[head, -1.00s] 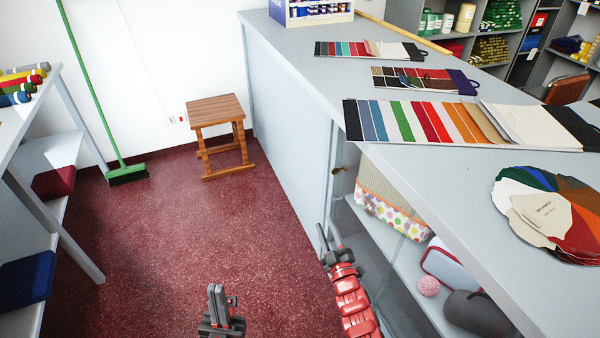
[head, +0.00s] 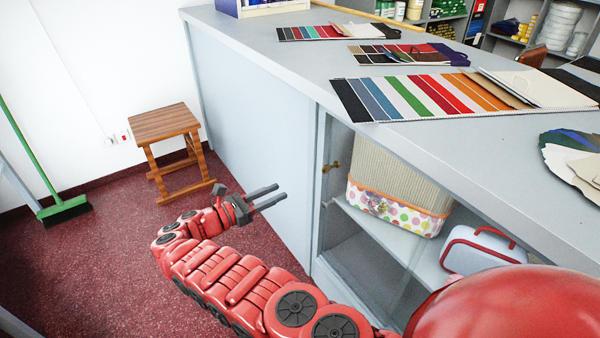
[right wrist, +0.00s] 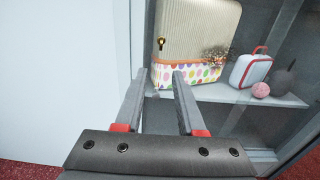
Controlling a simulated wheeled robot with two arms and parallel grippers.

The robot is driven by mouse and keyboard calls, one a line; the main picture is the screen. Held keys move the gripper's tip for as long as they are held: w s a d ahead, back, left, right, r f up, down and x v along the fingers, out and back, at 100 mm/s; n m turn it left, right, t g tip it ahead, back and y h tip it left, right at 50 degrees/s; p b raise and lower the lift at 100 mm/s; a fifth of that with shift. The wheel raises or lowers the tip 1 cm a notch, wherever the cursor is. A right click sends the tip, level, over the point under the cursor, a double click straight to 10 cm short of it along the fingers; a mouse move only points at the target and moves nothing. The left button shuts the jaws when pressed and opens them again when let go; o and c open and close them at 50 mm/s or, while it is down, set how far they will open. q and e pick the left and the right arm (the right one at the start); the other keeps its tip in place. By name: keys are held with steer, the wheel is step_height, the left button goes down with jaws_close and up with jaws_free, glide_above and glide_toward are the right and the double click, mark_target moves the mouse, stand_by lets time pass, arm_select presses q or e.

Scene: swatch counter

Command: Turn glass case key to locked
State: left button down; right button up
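A small brass key (head: 331,167) sticks out of the front of the glass case (head: 390,262), near the case's left end and just below the counter top. The same key shows in the right wrist view (right wrist: 161,43), above and beyond the fingertips. I cannot tell from its small size which way it is turned. My right gripper (head: 279,193) is open and empty, left of the key and apart from it, its fingers pointing right toward the case. In the right wrist view its two fingers (right wrist: 159,76) stand apart. My left gripper is out of view.
Inside the case are a beige box with a dotted band (head: 395,192) and a white-and-red case (head: 483,250). Swatch cards (head: 430,95) lie on the counter (head: 270,55). A wooden stool (head: 163,125) and a green broom (head: 62,210) stand at left.

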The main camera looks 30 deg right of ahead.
steer(key=p, duration=0.3)
glide_toward(325, 170)
steer(key=shift+w+d+f, duration=0.1)
steer(key=shift+w+d, duration=0.1)
steer(key=shift+d, duration=1.5)
steer(key=shift+w+d, duration=0.2)
steer(key=shift+d, duration=1.5)
steer(key=shift+w+d, duration=0.2)
steer(key=shift+d, duration=1.55)
jaws_close()
